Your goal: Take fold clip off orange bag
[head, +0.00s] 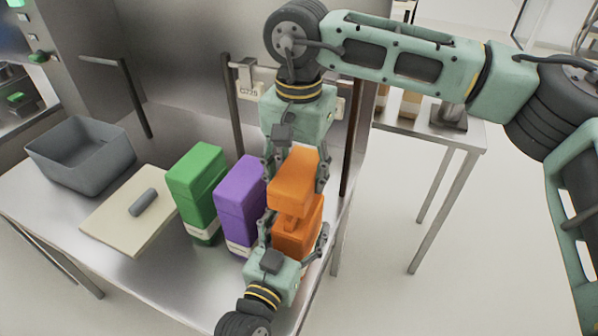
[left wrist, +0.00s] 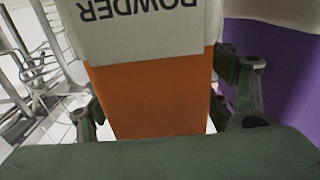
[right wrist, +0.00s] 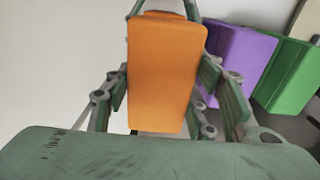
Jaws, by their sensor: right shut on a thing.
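The orange bag (head: 312,212) stands at the table's right front, beside the purple bag. Its orange fold clip (head: 293,172) sits above the body, with a narrower orange part showing in the gap between them. My right gripper (head: 295,175) comes down from above and is shut on the clip; the clip fills the space between its fingers in the right wrist view (right wrist: 166,75). My left gripper (head: 292,240) reaches in from the front, its fingers on both sides of the bag's body. In the left wrist view the bag (left wrist: 150,95) shows a POWDER label; firm contact is unclear.
A purple bag (head: 240,200) and a green bag (head: 197,188) stand close to the left. A cream board (head: 115,220) bears a grey cylinder (head: 143,201). A grey bin (head: 65,160) stands at the far left. Dark upright posts rise behind the bags; open floor lies to the right.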

